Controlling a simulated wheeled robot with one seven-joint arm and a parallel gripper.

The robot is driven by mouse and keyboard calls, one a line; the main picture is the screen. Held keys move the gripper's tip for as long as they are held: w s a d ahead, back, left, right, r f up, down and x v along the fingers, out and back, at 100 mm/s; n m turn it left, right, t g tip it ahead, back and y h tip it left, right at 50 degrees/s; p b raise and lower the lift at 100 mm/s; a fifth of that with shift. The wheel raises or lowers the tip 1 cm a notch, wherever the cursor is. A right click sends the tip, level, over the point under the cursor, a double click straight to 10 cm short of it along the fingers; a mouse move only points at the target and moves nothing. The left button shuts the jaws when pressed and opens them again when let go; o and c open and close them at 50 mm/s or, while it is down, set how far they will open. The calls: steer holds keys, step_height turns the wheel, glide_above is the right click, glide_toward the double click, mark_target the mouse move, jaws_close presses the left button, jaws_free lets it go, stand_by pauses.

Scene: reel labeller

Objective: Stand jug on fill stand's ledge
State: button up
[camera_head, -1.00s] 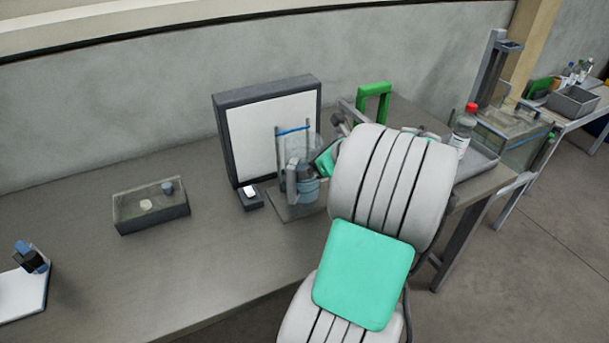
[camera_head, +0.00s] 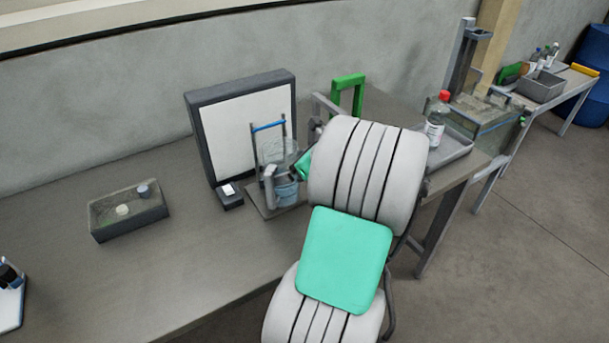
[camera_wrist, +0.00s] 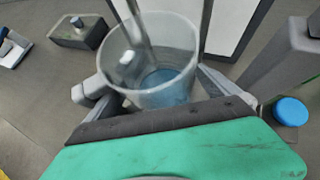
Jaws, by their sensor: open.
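The jug (camera_head: 285,186) is clear with blue liquid in the bottom and stands at the fill stand, a frame with upright posts and a blue crossbar (camera_head: 269,126) over a flat base. In the wrist view the jug (camera_wrist: 165,55) is close in front of my gripper (camera_wrist: 150,88), its handle toward the left. My gripper is open, with a finger on each side of the jug. I cannot tell whether either finger touches it. In the head view my arm hides most of the gripper. The exact contact under the jug is hidden.
A white panel in a dark frame (camera_head: 240,130) stands behind the jug. A shallow box (camera_head: 128,210) sits to the left. A green handle frame (camera_head: 349,92) and a red-capped bottle (camera_head: 437,120) on a tray are to the right.

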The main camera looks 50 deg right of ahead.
steer(key=s+d+r, duration=0.1)
steer(key=s+d, duration=0.1)
steer(key=s, duration=1.1)
steer(key=shift+s+d, duration=0.2)
steer(key=shift+d, duration=0.1)
steer(key=shift+r, duration=0.1)
